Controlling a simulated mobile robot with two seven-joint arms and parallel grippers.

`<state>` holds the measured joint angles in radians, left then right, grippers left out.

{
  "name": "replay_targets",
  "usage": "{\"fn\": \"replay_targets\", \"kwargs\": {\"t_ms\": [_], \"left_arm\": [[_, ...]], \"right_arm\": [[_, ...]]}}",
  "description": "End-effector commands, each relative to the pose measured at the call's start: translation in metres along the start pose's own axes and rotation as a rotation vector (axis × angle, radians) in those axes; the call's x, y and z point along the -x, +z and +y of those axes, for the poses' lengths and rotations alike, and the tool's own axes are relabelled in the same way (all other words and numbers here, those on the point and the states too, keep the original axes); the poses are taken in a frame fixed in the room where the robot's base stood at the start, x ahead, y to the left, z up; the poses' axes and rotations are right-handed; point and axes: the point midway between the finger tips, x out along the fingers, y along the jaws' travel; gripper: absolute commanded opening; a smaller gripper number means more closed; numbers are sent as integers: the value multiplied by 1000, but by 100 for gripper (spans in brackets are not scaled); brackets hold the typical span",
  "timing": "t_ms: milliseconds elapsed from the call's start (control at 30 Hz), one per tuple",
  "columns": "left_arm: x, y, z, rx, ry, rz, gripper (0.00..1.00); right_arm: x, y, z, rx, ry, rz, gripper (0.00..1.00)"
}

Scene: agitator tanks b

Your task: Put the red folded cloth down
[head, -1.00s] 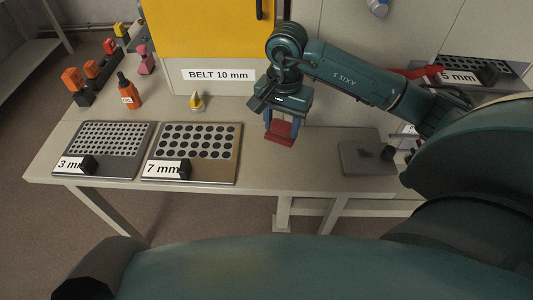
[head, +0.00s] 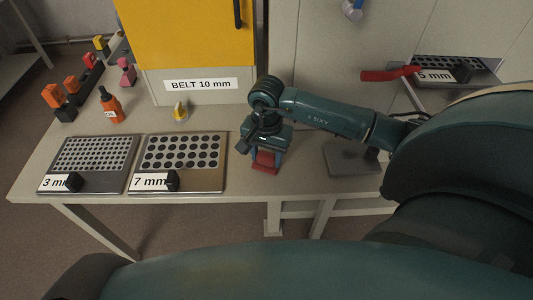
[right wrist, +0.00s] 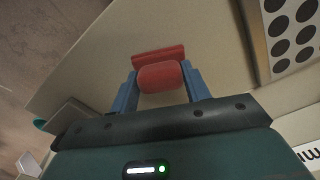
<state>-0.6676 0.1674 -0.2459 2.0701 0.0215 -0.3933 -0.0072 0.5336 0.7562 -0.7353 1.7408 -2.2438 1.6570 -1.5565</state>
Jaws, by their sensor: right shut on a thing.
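The red folded cloth (head: 265,158) is between the fingers of my right gripper (head: 266,164), low over the bench top, between the 7 mm plate and the grey plate at right. In the right wrist view, the blue fingers of the right gripper (right wrist: 159,78) stand on both sides of the red cloth (right wrist: 160,74) and are shut on it. I cannot tell whether the cloth touches the bench. My left gripper is not in view.
The bench (head: 225,128) carries the 7 mm perforated plate (head: 210,180) left of the gripper and the 3 mm plate (head: 90,152) farther left. A grey plate (head: 350,158) lies right. Bare bench surrounds the cloth.

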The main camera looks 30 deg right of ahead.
Motion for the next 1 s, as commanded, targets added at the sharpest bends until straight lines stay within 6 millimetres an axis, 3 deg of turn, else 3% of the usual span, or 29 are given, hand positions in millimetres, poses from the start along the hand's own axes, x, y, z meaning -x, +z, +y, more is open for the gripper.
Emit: {"fn": "replay_targets", "kwargs": {"t_ms": [300,667,1000], "left_arm": [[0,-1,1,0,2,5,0],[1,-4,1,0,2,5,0],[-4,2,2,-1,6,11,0]], "right_arm": [[-1,0,0,0,1,0,69],[7,-1,0,0,-2,2,69],[76,-1,0,0,-3,4,69]]}}
